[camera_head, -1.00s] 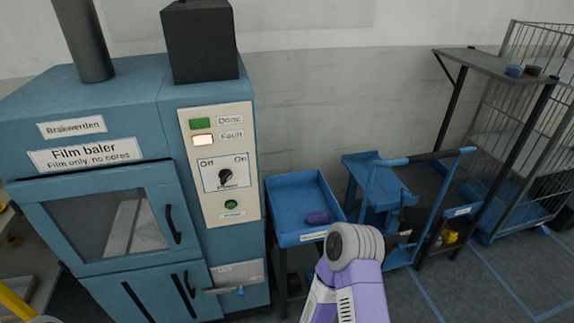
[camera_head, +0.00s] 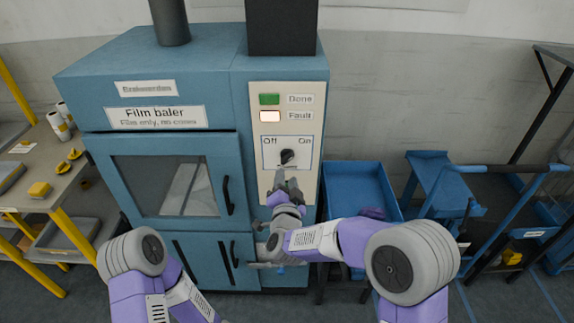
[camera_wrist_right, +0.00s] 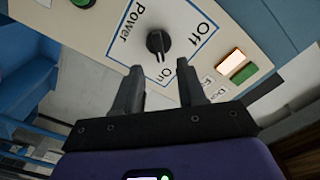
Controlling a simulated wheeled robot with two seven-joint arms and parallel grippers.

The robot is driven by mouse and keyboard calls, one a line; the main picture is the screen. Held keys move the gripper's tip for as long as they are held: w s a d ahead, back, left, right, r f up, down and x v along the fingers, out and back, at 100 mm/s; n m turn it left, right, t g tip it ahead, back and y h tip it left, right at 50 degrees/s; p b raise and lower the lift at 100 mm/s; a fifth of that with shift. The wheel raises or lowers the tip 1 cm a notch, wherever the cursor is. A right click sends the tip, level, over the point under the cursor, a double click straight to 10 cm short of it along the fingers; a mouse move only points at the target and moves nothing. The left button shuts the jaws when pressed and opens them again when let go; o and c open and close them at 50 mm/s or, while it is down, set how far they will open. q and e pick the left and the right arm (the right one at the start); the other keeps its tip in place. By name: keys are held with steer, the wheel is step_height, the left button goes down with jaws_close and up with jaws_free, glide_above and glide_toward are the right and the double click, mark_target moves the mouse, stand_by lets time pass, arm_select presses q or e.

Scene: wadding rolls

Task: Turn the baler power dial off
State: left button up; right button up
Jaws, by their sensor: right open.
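The power dial (camera_head: 287,157) is a black knob on the cream control panel of the blue film baler, between the printed words Off and On. In the right wrist view the dial (camera_wrist_right: 157,42) has its pointer turned toward On. My right gripper (camera_head: 283,177) is in front of the panel just below the dial and partly hides the plate's lower edge. In the right wrist view the open right gripper (camera_wrist_right: 158,68) has its two dark fingers apart, with nothing between them and the dial just beyond the tips. My left arm shows at lower left; its gripper is out of view.
Above the dial are a green Done light (camera_head: 269,99) and a brightly lit Fault light (camera_head: 270,116). The baler door (camera_head: 170,180) is shut. A blue tray cart (camera_head: 355,190) stands at right, and a workbench (camera_head: 50,165) with yellow legs at left.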

mark_target(287, 161)
steer(key=w, duration=0.7)
steer(key=shift+w+f, duration=0.1)
steer(key=shift+w, duration=0.05)
jaws_close()
